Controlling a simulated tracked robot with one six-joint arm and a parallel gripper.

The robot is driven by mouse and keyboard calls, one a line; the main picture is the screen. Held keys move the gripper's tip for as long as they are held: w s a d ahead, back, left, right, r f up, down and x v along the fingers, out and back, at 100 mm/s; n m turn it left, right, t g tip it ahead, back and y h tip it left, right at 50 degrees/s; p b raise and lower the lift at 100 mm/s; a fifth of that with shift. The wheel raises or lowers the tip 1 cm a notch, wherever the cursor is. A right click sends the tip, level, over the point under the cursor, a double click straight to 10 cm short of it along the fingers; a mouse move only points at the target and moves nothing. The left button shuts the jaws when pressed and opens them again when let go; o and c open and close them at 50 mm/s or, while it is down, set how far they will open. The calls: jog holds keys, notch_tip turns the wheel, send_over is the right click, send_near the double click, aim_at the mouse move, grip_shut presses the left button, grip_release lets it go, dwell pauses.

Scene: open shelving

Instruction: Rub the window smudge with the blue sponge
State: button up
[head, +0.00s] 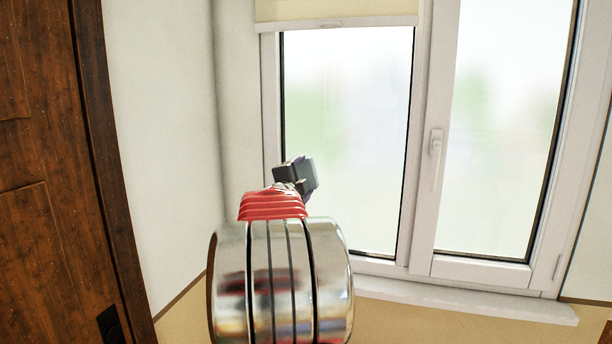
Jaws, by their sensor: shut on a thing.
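My gripper (297,174) is seen from behind as a dark block beyond the red ribbed part of my arm, in front of the lower left of the left window pane (350,120). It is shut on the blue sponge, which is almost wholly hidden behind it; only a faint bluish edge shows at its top. I cannot tell whether the sponge touches the glass. No smudge stands out clearly on the panes; the blurred pale green and grey patches may be the view outside.
The white window frame has a handle (436,155) between the left pane and the right pane (495,130). A rolled blind (335,10) hangs above. A white sill (465,301) juts out below. A brown wooden door (40,190) stands at the left.

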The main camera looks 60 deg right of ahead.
jog(key=shift+s+a, duration=0.2)
jog(key=shift+a, duration=1.35)
jog(key=shift+s+a, duration=0.15)
jog(key=shift+a, duration=0.6)
jog(key=shift+s+a, duration=0.1)
jog(key=shift+a, duration=0.6)
